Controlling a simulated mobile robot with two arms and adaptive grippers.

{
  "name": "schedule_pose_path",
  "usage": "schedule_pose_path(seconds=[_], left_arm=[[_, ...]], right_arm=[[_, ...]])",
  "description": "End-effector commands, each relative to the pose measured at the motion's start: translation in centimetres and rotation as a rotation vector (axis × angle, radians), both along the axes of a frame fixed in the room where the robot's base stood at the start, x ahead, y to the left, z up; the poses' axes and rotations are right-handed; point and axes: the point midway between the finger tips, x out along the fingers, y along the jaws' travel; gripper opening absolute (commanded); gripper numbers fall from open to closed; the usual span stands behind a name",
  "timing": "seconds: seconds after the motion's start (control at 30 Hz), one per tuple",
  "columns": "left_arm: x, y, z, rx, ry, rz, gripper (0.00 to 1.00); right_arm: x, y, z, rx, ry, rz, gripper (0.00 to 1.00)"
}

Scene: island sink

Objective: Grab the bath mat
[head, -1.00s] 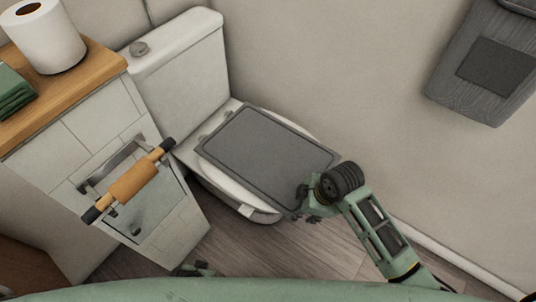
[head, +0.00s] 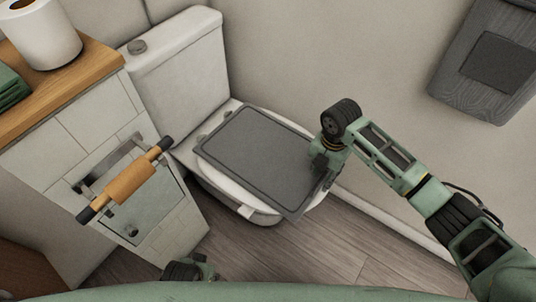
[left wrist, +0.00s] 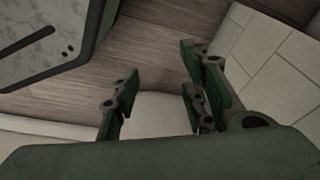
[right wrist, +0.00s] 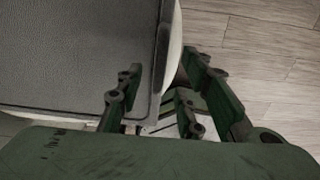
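The bath mat, a dark grey rectangle with a rim (head: 262,155), lies flat on the closed white toilet (head: 238,196). It also fills the upper left of the right wrist view (right wrist: 75,50). My right gripper (head: 322,172) is at the mat's right end. In the right wrist view my right gripper (right wrist: 160,95) is open, one finger over the mat and the others beyond its edge. Whether they touch it I cannot tell. My left gripper (head: 192,270) is low near the bottom edge of the head view. In the left wrist view it (left wrist: 155,95) is open and empty.
A tiled cabinet (head: 55,150) with a wooden top stands at left, with a brown-handled bar (head: 125,185) on its front. A paper roll (head: 38,32) and green towels (head: 12,88) sit on top. A grey wall unit (head: 490,60) hangs at right. Wood floor (head: 300,250) lies clear in front.

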Motion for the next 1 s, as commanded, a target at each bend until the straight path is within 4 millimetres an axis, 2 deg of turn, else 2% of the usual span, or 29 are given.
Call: schedule_pose_path(seconds=[0.1, 0.3, 0.6, 1.0], left_arm=[[0.9, -0.1, 1.3, -0.002, -0.013, 0.002, 0.4], [1.6, -0.2, 3.3, -0.002, -0.022, 0.004, 0.4], [1.6, -0.2, 3.7, -0.002, -0.021, 0.004, 0.4], [1.6, -0.2, 3.6, -0.002, -0.021, 0.004, 0.4]], right_arm=[[0.1, 0.0, -1.9, 0.0, 0.002, 0.0, 0.34], [0.1, -0.1, -3.9, 0.0, 0.001, -0.001, 0.34], [0.2, -0.1, -4.1, 0.0, -0.001, -0.001, 0.34], [0.2, -0.1, -4.1, -0.001, -0.001, -0.001, 0.0]])
